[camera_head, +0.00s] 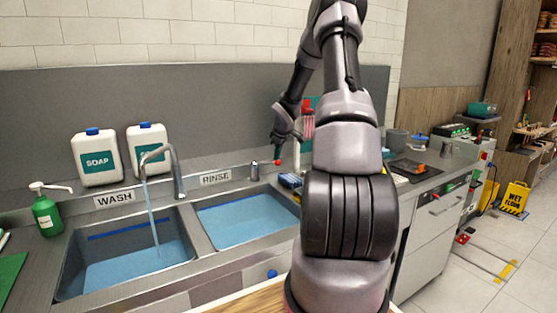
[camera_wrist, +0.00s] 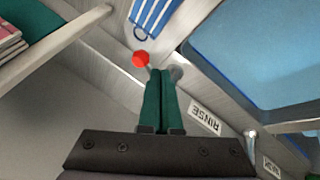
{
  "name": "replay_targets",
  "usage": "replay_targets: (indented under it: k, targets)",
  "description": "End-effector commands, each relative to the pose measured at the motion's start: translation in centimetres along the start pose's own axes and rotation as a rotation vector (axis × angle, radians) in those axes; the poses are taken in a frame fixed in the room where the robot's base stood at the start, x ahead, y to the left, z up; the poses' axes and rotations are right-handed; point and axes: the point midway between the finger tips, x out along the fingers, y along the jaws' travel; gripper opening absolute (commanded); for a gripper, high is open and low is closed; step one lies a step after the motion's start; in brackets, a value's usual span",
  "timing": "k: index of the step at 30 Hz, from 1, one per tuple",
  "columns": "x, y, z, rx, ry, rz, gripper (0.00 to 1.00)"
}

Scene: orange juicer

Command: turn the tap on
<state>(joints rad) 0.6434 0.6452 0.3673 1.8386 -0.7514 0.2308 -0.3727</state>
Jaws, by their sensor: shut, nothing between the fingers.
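The curved metal faucet (camera_head: 172,165) stands behind the two sinks, and a stream of water (camera_head: 152,210) falls from its spout into the left basin. A small red ball (camera_head: 278,161) shows behind the right basin; in the wrist view the red ball (camera_wrist: 141,58) sits on a thin metal stem. My gripper (camera_head: 280,145) is over the back ledge by the red ball. Its green fingers (camera_wrist: 160,74) are together with nothing between them, their tips just beside the stem. Whether they touch it, I cannot tell. A metal piece is partly hidden behind the tips.
The left basin (camera_head: 62,290) is marked WASH and the right basin (camera_head: 222,247) RINSE. Two soap jugs (camera_head: 97,158) and a green pump bottle (camera_head: 46,215) stand left. A blue-and-white striped item (camera_wrist: 155,14) lies near the red ball. A shelf edge (camera_wrist: 62,50) is close at left.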

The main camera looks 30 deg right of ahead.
Motion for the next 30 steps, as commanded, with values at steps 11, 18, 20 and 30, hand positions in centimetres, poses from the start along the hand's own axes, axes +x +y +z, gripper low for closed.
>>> replay_targets:
  k: [11, 18, 20, 30]
  targets:
    - [-6.0, 0.5, 0.5, 0.0, 0.0, 0.001, 0.0]
    - [-8.1, 0.5, 0.5, -0.001, 0.001, -0.001, 0.0]
    - [-8.2, 0.5, 0.5, -0.001, 0.001, -0.001, 0.0]
    - [-8.2, 0.5, 0.5, -0.001, 0.001, -0.001, 0.0]
